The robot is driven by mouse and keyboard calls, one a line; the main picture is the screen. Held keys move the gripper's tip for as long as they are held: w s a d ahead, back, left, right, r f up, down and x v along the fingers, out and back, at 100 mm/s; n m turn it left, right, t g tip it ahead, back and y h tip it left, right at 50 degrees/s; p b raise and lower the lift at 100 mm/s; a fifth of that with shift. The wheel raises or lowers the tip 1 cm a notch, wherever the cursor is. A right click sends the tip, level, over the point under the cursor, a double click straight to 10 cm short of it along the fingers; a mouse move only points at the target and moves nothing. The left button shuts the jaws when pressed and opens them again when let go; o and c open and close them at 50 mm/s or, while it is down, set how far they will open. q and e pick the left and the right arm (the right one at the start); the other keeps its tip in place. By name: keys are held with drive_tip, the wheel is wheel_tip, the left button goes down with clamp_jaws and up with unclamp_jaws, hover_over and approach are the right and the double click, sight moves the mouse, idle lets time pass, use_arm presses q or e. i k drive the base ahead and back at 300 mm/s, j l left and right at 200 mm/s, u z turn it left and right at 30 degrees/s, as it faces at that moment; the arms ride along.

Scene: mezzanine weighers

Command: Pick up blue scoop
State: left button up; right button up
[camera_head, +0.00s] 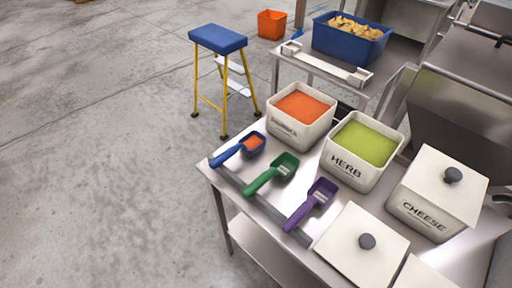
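The blue scoop (238,149) lies on the left corner of the steel table (236,182), its handle pointing to the lower left. Its bowl holds something orange. A green scoop (272,173) and a purple scoop (312,204) lie to its right in a row. Neither of my grippers shows in the head view.
An open tub of orange powder (301,107), an open HERB tub (361,143) and a lidded CHEESE tub (437,195) stand behind the scoops. A white lid (343,250) is in front. A blue-topped step stool (217,40) stands beyond the table. The floor at left is clear.

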sight(253, 142)
drive_tip(key=i+j+z, duration=0.15)
drive_tip(key=z, duration=0.2)
drive_tip(key=i+j+z, duration=0.1)
drive_tip(key=j+z, duration=0.2)
drive_tip(key=i+j+z, duration=0.1)
drive_tip(key=j+z, duration=0.25)
drive_tip(key=j, duration=0.1)
